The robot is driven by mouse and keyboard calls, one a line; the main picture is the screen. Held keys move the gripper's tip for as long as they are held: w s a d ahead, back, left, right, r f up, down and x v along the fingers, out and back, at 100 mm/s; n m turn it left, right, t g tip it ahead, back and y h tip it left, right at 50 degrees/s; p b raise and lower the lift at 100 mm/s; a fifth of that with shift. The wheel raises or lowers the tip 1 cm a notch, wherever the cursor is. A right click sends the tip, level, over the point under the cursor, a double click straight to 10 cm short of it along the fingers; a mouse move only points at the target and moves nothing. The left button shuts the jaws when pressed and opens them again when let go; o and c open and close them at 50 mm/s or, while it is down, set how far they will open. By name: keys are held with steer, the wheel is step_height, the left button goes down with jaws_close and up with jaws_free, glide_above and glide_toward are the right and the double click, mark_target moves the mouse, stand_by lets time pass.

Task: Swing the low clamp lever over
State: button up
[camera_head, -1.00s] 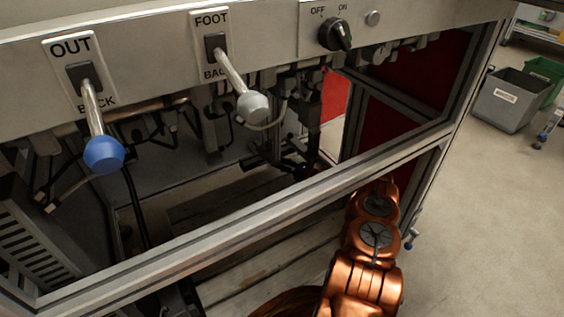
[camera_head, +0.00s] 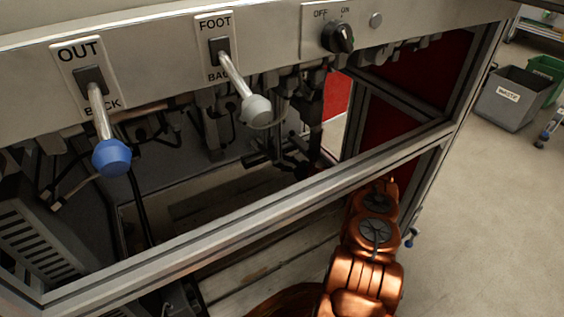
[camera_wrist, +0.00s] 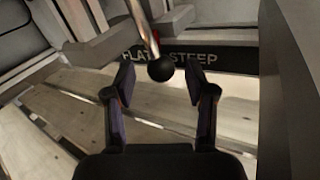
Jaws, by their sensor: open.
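A low lever with a metal rod (camera_wrist: 141,22) and a black ball knob (camera_wrist: 160,69) shows in the wrist view. It hangs from the top of the picture in front of a dark strip with white lettering (camera_wrist: 188,57), partly covered, that seems to read FLAT and STEEP. My gripper (camera_wrist: 160,88) is open, with one finger on each side of the knob. No contact with the knob is visible. In the head view my gripper is not clearly visible; my copper arm passes under the front rail.
In the head view, a blue-knobbed lever (camera_head: 111,156) marked OUT/BACK and a grey-knobbed lever (camera_head: 256,109) marked FOOT stick out from the panel. A rotary switch (camera_head: 338,37) is further right. The metal front rail (camera_head: 240,203) crosses above my arm. Slatted boards (camera_wrist: 60,110) lie below.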

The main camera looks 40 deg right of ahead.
steer(key=v, duration=0.7)
steer(key=shift+s, duration=0.2)
steer(key=x, duration=0.7)
steer(key=shift+w, duration=0.15)
steer(key=shift+w+d+f+b, duration=0.1)
steer(key=shift+w+d+b, duration=0.05)
steer(key=shift+b, duration=0.2)
steer(key=shift+d+n+b, duration=0.15)
steer(key=shift+n+b, duration=0.15)
steer(key=shift+b, duration=0.15)
